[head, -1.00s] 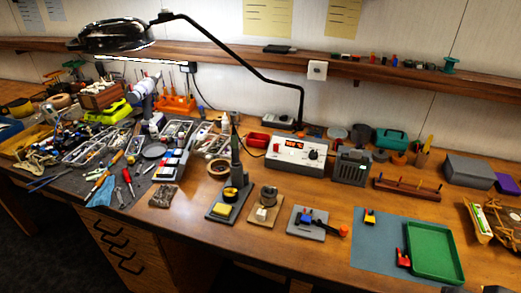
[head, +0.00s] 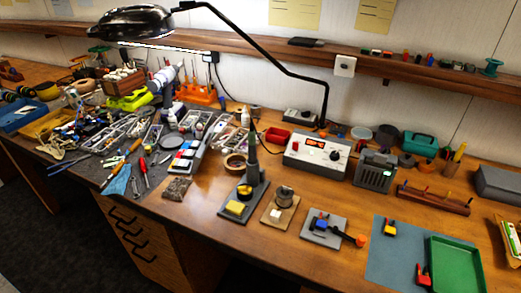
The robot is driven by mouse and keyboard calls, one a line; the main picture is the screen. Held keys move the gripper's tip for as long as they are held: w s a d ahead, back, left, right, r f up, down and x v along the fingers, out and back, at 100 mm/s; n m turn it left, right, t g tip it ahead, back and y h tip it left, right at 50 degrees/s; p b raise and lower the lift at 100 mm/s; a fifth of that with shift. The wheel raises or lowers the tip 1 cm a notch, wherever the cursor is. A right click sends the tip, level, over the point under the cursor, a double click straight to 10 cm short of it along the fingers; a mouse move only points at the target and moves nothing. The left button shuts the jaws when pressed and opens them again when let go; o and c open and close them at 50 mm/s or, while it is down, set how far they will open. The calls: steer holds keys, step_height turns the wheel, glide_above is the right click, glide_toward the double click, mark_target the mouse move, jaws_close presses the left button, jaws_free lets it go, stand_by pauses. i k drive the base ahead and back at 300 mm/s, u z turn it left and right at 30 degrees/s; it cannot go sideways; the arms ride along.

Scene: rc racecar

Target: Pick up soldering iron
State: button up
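A dark, slim upright tool that looks like the soldering iron (head: 253,150) stands in a holder on a grey stand (head: 228,213) near the front edge of the bench. The stand also carries a yellow sponge (head: 235,207) and a small round yellow-and-black piece. The iron's lower part is hidden by the holder. My gripper is not in view, so its state does not show.
Right of the stand are a solder spool (head: 284,196) on a wooden block, a small grey plate (head: 317,228) with parts, and a green tray (head: 455,268). A soldering station (head: 318,152) sits behind. A black lamp arm (head: 265,52) crosses above. Tools crowd the left.

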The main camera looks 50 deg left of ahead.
mark_target(252, 158)
steer(key=z, duration=0.05)
steer(key=k, duration=1.3)
steer(key=u, duration=2.1)
steer(key=i, duration=1.1)
